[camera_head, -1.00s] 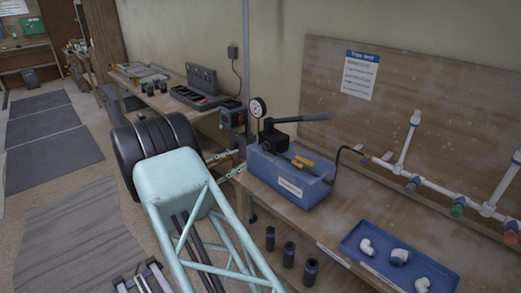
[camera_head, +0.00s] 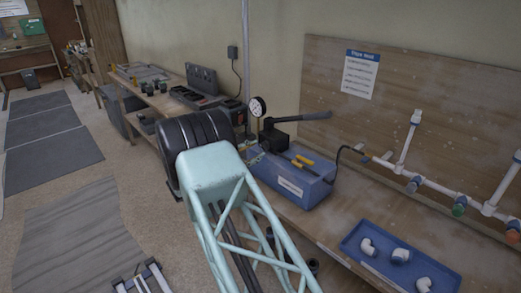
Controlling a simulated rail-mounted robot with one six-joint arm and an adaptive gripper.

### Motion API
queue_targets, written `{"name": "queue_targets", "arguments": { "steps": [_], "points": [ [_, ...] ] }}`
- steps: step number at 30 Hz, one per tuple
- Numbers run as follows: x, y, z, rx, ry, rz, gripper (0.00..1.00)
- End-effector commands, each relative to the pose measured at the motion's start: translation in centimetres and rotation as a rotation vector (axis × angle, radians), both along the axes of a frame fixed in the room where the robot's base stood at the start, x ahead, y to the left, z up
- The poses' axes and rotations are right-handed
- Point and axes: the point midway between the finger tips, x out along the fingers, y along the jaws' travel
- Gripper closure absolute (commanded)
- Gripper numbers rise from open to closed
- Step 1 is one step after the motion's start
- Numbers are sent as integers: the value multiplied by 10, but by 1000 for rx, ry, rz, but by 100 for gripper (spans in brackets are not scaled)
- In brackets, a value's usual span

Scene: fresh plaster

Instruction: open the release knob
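A blue hand pump (camera_head: 290,182) with a white label stands on the bench. It has a round dial gauge (camera_head: 257,106), a dark pump head and a long grey lever (camera_head: 300,116). Yellow-handled tools lie on its top. I cannot make out the release knob; the pump's left end is partly hidden. My pale green arm reaches up from the bottom to a big black joint left of the pump. Small pale green parts, apparently my gripper (camera_head: 254,157), show at the pump's left end, mostly behind my arm. Their opening is too small and hidden to tell.
A blue tray (camera_head: 352,246) with white pipe elbows lies on the bench's near right. White pipework (camera_head: 445,193) with valves runs along the backboard. A side bench (camera_head: 150,95) with open cases stands behind. Dark floor mats (camera_head: 55,155) lie left.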

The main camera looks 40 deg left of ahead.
Motion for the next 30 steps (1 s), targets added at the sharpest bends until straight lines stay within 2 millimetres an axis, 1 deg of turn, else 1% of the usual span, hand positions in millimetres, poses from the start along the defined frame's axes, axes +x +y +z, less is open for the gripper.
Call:
{"name": "queue_targets", "arguments": {
  "steps": [3, 9, 15, 23, 29, 30],
  "points": [
    [15, -2, -1, 1, 0, -1, 73],
    [30, -4, 0, 1, 0, -1, 73],
    [37, -5, 0, 1, 0, 0, 73],
    [37, -5, 0, 1, 0, 0, 73],
    [37, -5, 0, 1, 0, 0, 89],
    [37, -5, 0, 1, 0, 0, 89]
  ]
}}
